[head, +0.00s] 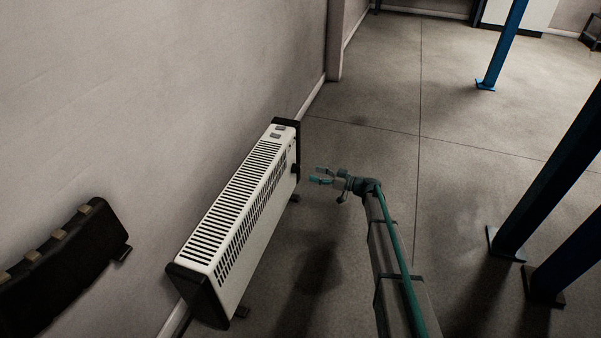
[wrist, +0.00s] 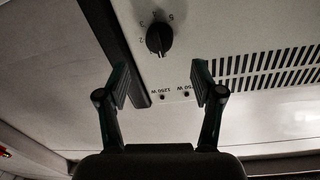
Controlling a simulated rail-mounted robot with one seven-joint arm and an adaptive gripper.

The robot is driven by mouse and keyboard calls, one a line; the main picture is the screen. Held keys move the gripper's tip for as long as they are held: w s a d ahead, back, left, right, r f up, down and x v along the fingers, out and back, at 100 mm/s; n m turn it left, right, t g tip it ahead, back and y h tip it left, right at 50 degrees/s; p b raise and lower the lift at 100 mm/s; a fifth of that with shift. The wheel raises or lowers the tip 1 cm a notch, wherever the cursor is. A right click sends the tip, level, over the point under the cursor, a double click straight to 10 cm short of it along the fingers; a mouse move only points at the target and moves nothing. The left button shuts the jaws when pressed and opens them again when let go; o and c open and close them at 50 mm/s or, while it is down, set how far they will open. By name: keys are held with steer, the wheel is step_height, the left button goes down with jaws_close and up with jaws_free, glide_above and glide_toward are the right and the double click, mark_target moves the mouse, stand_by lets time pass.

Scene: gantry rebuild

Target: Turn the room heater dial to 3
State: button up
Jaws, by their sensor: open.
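The white room heater (head: 243,208) stands along the wall in the head view, with dark end caps and a slotted top. Its black dial (head: 294,169) shows on the side facing my arm, near the far end. In the wrist view the dial (wrist: 159,39) is upside down, with printed numbers around it; which number it points to I cannot tell. My gripper (head: 321,175) is open and empty, just right of the dial and apart from it. In the wrist view my gripper (wrist: 160,84) has its fingers spread, with the dial beyond the gap between them.
Two small indicators marked with wattages sit near the dial (wrist: 174,95). The heater's vent slots (wrist: 265,65) lie to the right in the wrist view. A black wall-mounted object (head: 70,255) is at the lower left. Blue posts (head: 505,45) stand at the right.

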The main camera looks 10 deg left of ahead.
mark_target(296, 169)
steer(key=shift+b+x, duration=1.35)
steer(key=shift+x, duration=2.5)
steer(key=shift+f, duration=0.1)
steer(key=c, duration=1.2)
steer(key=shift+o, duration=0.3)
